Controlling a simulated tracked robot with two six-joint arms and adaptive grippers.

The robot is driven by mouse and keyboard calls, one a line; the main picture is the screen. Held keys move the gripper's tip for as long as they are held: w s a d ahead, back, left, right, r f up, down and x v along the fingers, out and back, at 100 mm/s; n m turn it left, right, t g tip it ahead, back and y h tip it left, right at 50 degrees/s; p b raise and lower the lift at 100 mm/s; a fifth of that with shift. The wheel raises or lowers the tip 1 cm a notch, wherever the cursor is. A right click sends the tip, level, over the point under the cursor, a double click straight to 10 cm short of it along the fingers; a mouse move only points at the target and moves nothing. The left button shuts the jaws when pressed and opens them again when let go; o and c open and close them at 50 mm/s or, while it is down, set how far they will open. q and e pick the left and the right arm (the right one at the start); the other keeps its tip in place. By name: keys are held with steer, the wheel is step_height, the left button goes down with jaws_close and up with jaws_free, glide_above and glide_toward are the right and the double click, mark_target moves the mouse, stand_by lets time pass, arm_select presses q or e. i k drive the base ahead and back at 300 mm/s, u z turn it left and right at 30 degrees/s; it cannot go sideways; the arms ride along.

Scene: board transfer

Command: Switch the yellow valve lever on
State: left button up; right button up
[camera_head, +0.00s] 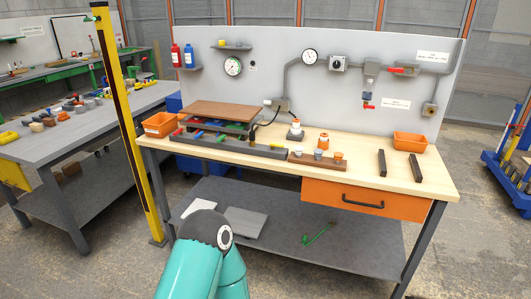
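I cannot make out a yellow valve lever for certain. The grey back panel (270,65) above the workbench carries grey pipework with a red lever (403,70) at the upper right, lying about level. A smaller red handle (369,106) sits below a grey fitting (371,77). A small yellowish item (222,43) is on a little shelf at the upper left of the panel, too small to identify. A teal link of my arm shows at the bottom, left of centre. Neither of my grippers is in view.
The wooden workbench (350,167) holds orange bins (410,141), a stack of boards (220,111), two dark bars (382,163) and small parts. A yellow post (125,110) stands at its left front.

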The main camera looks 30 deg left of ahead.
mark_target(272, 144)
steer(key=u, duration=0.35)
steer(key=i, duration=0.45)
steer(key=u, duration=0.75)
steer(key=i, duration=1.4)
steer(key=z, duration=0.2)
steer(key=k, duration=0.5)
steer(key=u, duration=0.3)
steer(key=i, duration=0.2)
steer(key=u, duration=0.3)
